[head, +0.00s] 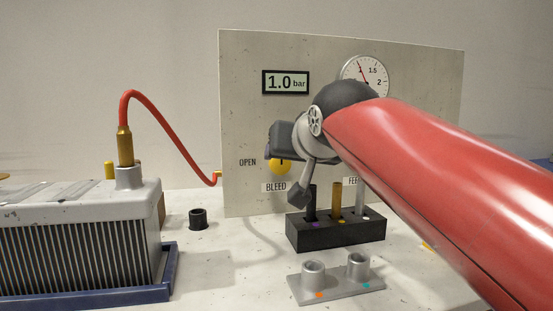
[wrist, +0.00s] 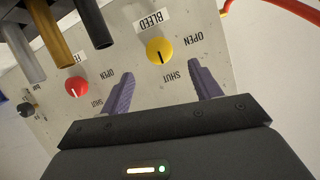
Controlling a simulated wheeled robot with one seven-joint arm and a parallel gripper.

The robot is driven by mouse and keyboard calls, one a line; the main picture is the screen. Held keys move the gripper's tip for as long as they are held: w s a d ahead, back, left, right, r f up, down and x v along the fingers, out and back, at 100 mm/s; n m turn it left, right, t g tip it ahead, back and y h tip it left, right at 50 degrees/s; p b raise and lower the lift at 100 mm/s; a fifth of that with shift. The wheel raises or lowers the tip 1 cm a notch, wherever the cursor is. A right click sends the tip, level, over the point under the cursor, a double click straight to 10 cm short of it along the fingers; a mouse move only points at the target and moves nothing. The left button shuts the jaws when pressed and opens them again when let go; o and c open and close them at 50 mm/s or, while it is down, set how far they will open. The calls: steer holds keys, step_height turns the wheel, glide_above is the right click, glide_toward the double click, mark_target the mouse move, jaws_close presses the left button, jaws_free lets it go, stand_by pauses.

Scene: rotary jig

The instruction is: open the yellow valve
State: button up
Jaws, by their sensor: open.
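In the wrist view, which shows the panel upside down, the line points down toward the SHUT marking, with OPEN to the right. In the head view the yellow valve (head: 281,168) is partly hidden behind my gripper (head: 282,146). In the wrist view my gripper (wrist: 161,69) is open, its two purple fingers apart on either side below the knob. Nothing is between them, and the knob appears beyond the fingertips.
A red knob (wrist: 75,87) is beside the yellow one. A black block (head: 335,233) with upright tools stands in front of the panel. A display (head: 286,82) reads 1.0 bar beside a gauge (head: 364,78). A finned unit (head: 80,240) with a red hose (head: 160,112) is at left.

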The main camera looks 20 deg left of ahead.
mark_target(281, 163)
steer(key=x, duration=0.7)
steer(key=shift+w+a+f+p, duration=0.1)
steer(key=shift+w+a+p, duration=0.1)
steer(key=shift+w+p, duration=0.15)
steer(key=shift+c, duration=0.3)
steer(key=c, duration=0.9)
